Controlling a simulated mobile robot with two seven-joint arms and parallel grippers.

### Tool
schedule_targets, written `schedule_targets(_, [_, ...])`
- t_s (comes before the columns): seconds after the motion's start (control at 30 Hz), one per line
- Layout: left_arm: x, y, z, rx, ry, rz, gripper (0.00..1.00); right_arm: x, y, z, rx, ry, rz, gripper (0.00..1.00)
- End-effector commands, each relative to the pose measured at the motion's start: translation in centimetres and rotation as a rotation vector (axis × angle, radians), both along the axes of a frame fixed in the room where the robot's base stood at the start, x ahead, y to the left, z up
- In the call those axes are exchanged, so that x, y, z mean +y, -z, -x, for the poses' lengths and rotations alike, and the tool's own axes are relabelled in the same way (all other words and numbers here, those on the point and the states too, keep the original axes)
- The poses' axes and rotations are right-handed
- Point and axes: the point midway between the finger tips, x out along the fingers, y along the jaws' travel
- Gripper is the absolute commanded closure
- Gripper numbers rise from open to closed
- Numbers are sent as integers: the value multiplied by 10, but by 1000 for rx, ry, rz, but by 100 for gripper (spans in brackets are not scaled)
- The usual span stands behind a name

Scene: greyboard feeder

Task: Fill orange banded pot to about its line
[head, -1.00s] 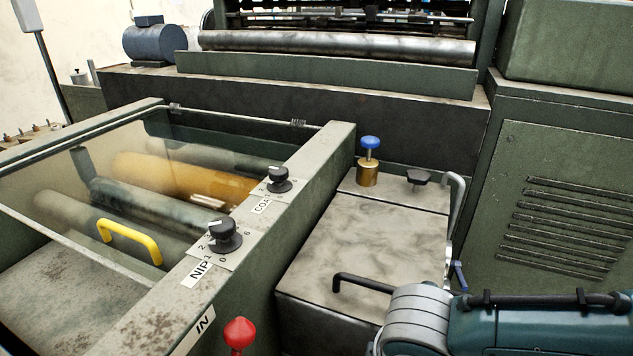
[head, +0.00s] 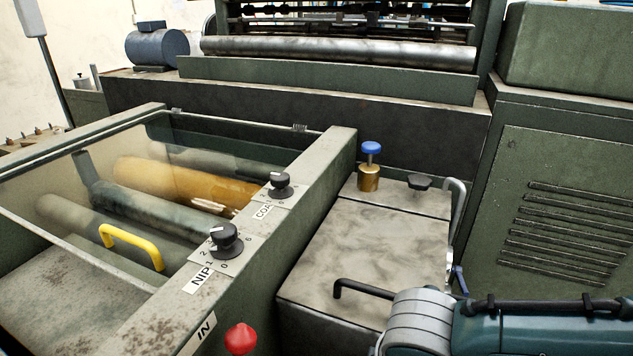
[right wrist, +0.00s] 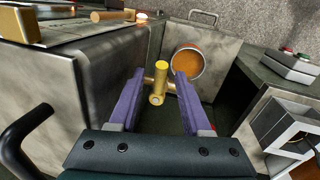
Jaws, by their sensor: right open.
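In the right wrist view a round pot (right wrist: 187,62) with a pale rim and an orange-brown inside shows beyond the fingers; I cannot make out a band or a line on it. A brass tap (right wrist: 160,82) sticks out from the grey tank side, between my right gripper's purple fingers. My right gripper (right wrist: 159,78) is open, one finger on each side of the tap; I cannot tell whether either touches it. In the head view my right arm enters at lower right, its gripper hidden. My left gripper is in neither current view.
The tank's lid (head: 365,250) has a black handle (head: 362,288). A blue-topped brass fitting (head: 369,178) stands behind it. Left is a roller unit with a yellow handle (head: 132,245), black dials and a red knob (head: 240,338). A vented green cabinet (head: 570,210) bounds the right.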

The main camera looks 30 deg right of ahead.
Motion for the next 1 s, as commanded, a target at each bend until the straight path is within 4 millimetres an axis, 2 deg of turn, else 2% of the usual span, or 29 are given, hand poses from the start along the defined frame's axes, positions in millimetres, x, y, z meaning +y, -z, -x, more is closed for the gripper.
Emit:
schedule_targets(0.1, [0,-15,0,0,1,-1,50,3,-24,2,-3,-2,-3,52])
schedule_targets(0.3, [2,-30,0,0,4,-7,50,8,-63,7,-3,-2,-1,52])
schedule_targets(0.5, [3,-37,0,-1,7,-11,50,11,-87,11,-1,0,0,52])
schedule_targets(1.0, [2,-37,0,0,6,-9,50,12,-92,12,-1,0,1,52])
